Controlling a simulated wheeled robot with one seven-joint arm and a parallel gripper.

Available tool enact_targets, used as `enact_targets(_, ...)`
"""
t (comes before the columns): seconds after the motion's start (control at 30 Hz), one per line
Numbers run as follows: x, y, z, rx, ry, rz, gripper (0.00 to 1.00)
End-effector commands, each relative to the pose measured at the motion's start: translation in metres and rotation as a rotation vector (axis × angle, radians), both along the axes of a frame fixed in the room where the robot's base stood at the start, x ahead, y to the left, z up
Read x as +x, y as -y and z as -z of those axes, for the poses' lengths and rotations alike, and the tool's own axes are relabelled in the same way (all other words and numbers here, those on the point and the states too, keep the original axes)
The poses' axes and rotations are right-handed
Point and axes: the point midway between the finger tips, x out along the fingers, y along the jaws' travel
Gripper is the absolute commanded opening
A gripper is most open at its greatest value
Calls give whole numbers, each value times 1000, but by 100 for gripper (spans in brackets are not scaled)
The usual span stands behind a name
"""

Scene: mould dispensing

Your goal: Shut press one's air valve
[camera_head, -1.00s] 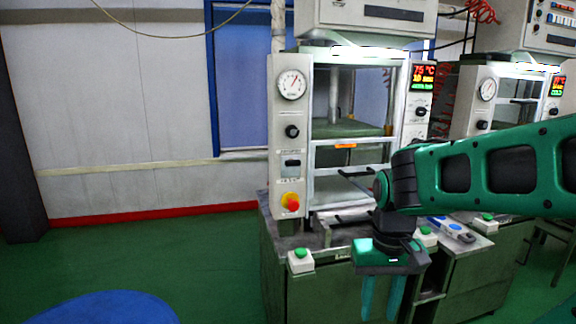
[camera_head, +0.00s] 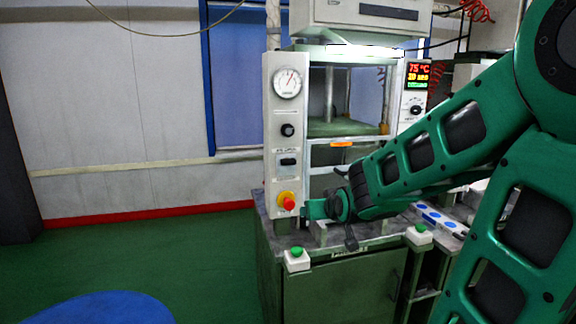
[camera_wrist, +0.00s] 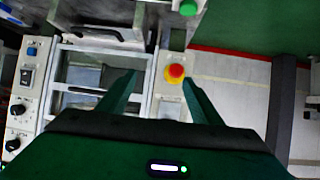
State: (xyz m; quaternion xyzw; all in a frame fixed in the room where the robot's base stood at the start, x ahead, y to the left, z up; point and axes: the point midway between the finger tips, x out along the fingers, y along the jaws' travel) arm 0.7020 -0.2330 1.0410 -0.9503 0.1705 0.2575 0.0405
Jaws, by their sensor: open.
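Press one (camera_head: 268,150) has a white control panel on its left post, with a round gauge (camera_head: 287,83) at the top. Below it are a black knob (camera_head: 288,130), a black switch (camera_head: 288,161) and a red stop button on a yellow base (camera_head: 287,201). Labels are too small to read, so I cannot tell which control is the air valve. My gripper (camera_head: 309,210) is beside the panel's lower end, near the red button. In the wrist view my gripper (camera_wrist: 159,82) is open and empty, and the red button (camera_wrist: 175,72) shows between its fingers. The panel's upper controls are hidden there.
Green push buttons (camera_head: 296,253) (camera_head: 419,233) stand at the bench's front corners. A blue-and-white item (camera_head: 438,219) lies to the right. My arm covers the second press. Open green floor (camera_head: 200,250) and a blue round surface (camera_head: 95,308) lie to the left.

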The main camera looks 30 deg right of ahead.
Motion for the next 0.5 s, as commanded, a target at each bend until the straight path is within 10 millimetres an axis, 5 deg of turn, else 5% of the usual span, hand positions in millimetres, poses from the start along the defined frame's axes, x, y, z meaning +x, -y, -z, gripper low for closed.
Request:
enact_targets(0.2, 51, -9, -50, -97, 293, -50, 59)
enact_targets(0.5, 70, -18, -88, -151, 495, -73, 59)
